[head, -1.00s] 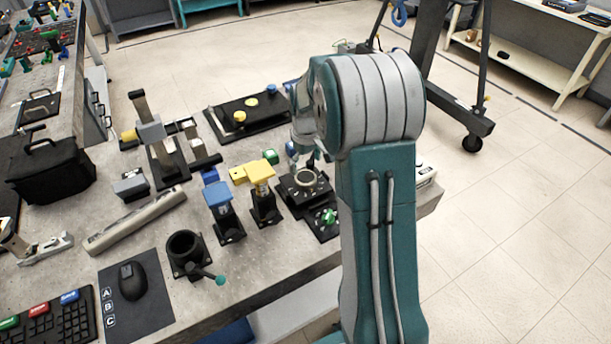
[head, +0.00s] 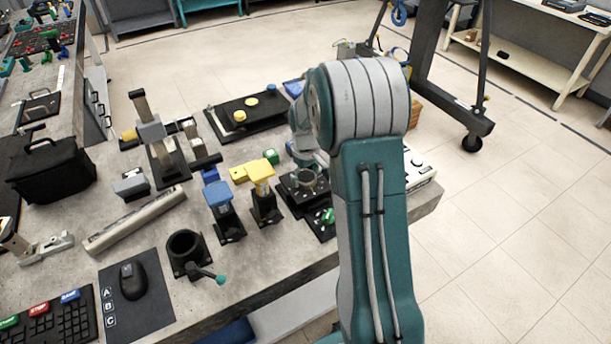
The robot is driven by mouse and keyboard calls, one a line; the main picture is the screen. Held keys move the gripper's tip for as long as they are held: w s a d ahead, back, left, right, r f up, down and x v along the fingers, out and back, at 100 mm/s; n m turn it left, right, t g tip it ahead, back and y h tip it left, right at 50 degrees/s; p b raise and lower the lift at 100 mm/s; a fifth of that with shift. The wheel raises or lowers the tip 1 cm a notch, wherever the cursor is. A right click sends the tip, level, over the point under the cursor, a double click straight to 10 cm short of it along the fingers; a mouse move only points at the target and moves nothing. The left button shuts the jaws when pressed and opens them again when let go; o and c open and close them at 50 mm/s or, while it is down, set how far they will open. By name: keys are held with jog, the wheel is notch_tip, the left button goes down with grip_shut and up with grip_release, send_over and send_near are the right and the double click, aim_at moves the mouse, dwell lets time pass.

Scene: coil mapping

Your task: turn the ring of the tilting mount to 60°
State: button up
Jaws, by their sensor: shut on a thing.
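The tilting mount (head: 290,192) is a dark, low block near the right part of the bench, partly covered by my arm. Its round ring (head: 307,178) sits on top, and its angle marks are too small to read. My gripper (head: 321,167) shows only in part, low at the ring's right side and mostly hidden behind my arm. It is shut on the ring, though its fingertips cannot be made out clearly.
A dark plate with a green knob (head: 328,215) lies just in front of the mount. Yellow-topped (head: 262,190) and blue-topped (head: 222,205) fixtures stand to its left. A black board with yellow discs (head: 250,112) lies behind. A white box (head: 418,170) is at the bench's right edge.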

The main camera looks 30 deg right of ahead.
aim_at(305, 176)
jog(key=shift+f+m, duration=0.1)
jog(key=shift+m, duration=2.7)
jog(key=o, duration=0.9)
jog(key=shift+c, duration=0.2)
notch_tip(305, 176, up, 12)
